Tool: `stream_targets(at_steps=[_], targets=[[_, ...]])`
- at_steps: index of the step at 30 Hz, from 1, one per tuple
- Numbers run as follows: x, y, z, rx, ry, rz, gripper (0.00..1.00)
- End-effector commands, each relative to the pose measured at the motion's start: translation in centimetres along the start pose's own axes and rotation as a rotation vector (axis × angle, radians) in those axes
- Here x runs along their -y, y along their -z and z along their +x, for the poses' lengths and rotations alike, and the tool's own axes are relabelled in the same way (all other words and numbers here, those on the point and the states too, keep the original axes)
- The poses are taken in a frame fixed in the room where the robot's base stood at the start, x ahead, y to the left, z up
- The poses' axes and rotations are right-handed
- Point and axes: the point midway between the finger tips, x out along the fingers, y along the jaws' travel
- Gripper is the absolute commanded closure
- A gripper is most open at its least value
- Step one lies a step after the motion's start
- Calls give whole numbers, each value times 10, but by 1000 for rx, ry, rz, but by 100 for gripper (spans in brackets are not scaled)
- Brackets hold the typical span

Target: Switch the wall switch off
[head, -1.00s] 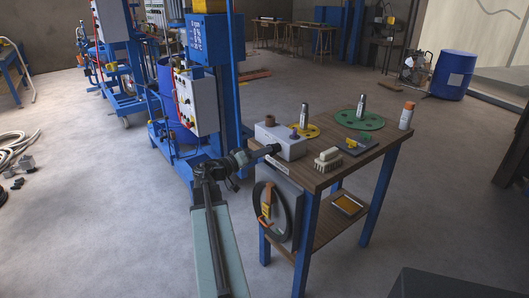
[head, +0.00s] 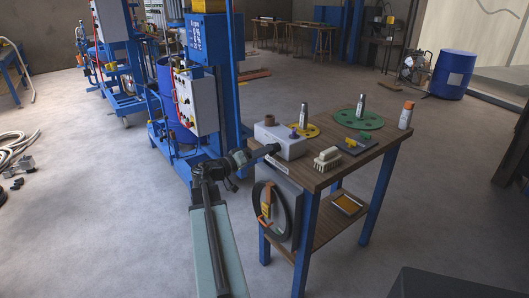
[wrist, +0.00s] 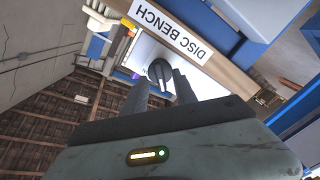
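A pale grey box (head: 283,141) stands on the wooden bench at its near left corner. In the wrist view a dark round knob (wrist: 158,72) sits on a pale face, which looks like this box's side; it appears to be the switch. Its on or off position cannot be told. My gripper (head: 274,149) is at the left side of the box in the head view. In the wrist view my gripper (wrist: 160,84) has two fingers apart, with the knob showing between and just beyond their tips. Whether the fingers touch the knob cannot be told.
The bench (head: 347,173) carries a brush (head: 327,159), discs and bottles. A "DISC BENCH" label (wrist: 168,34) is on its edge. A black ring with an orange piece (head: 267,203) hangs below. The blue mixer (head: 210,75) stands behind my arm.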

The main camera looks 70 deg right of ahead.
Motion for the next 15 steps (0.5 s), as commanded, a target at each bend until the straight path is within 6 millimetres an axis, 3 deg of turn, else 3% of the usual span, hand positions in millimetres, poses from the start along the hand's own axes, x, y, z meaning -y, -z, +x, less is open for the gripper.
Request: stream_targets(at_steps=[9,15], targets=[[-1,-1,-59,-1,2,0,66],[-1,-2,-73,1,0,0,66]])
